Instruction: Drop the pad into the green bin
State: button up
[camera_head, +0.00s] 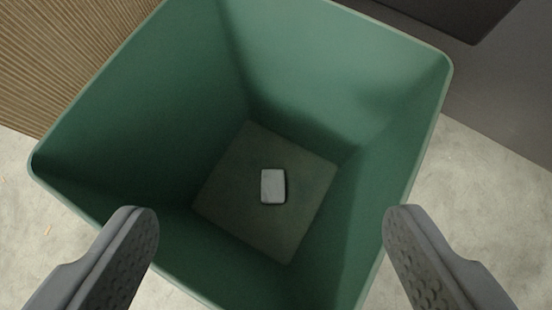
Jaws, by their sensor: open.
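The green bin (140,120) is a deep square bin that fills the middle of the view, seen from above through its open top. A small light grey pad (273,186) lies flat on the bin's floor, near its middle. My gripper (271,222) is open and empty above the bin's near side, with one grey finger at the lower left and the other at the lower right. The pad shows between the fingers, well below them. The bin's near rim is partly hidden by the left finger and cut off by the bottom edge.
A ribbed brown surface (65,50) stands close beyond the bin's upper left side. Dark grey furniture (510,85) stands at the upper right. Pale speckled floor (490,190) is bare to the right of the bin and at the left (25,230).

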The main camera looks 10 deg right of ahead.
jog(key=shift+v, duration=2.4)
